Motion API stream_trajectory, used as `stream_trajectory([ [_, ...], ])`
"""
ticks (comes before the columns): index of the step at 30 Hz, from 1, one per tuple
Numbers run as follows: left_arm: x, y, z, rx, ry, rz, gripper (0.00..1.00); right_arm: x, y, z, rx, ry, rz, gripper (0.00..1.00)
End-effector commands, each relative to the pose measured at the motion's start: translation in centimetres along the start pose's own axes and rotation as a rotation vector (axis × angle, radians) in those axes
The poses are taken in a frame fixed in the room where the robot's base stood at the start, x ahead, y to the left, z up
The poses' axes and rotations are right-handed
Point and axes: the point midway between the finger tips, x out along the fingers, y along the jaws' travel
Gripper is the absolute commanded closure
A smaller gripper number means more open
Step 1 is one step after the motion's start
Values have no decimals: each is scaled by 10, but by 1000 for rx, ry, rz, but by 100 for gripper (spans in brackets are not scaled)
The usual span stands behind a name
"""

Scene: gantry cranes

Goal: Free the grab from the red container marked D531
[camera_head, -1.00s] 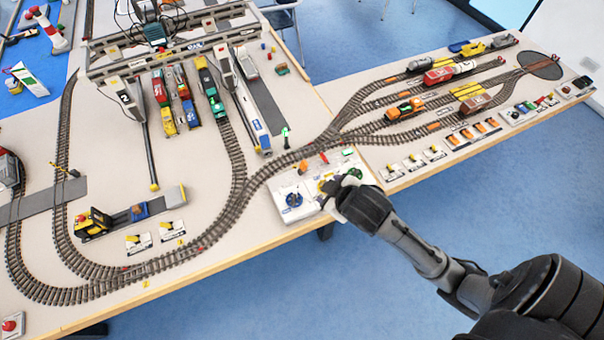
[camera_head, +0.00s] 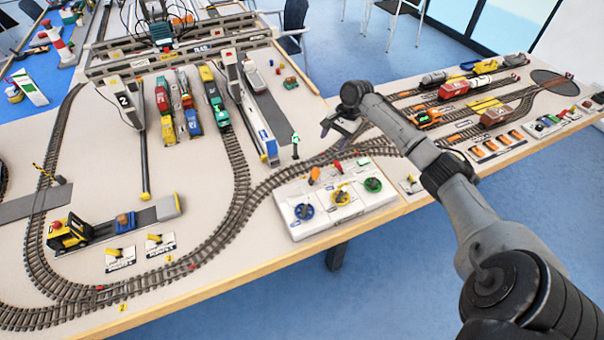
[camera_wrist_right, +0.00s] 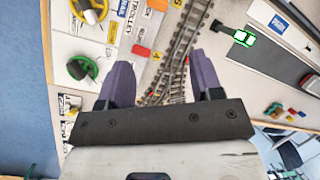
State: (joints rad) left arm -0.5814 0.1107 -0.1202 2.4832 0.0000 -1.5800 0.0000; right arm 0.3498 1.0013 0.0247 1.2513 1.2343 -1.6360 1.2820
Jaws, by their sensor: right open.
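The gantry crane (camera_head: 205,59) spans the tracks at the back left, with a dark trolley (camera_head: 158,34) on top. I cannot make out the grab or any D531 marking. A white control box (camera_head: 347,217) has a blue knob (camera_head: 304,211), a yellow knob (camera_head: 340,198) and a green knob (camera_head: 373,185). My right gripper (camera_head: 331,128) is open and empty above the tracks behind the box. In the right wrist view, the gripper (camera_wrist_right: 161,80) points at the track, with the green knob (camera_wrist_right: 82,68) at left. My left gripper is out of view.
More wagons, including a red one (camera_head: 452,89), stand on the right tracks. A green-lit signal (camera_head: 295,140) rises behind the box. A yellow vehicle (camera_head: 69,233) stands at left. Open floor lies before the table.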

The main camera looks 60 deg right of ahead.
Motion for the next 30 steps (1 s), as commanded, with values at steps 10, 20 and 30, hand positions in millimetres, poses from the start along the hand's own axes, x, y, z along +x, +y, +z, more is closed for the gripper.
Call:
stream_trajectory([
  [10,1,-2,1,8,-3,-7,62,0,-2,12,508,-71,9,40],
  [20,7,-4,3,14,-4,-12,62,24,-1,14,591,-70,14,40],
  [30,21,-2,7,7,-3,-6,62,87,-1,18,589,-70,15,40],
])
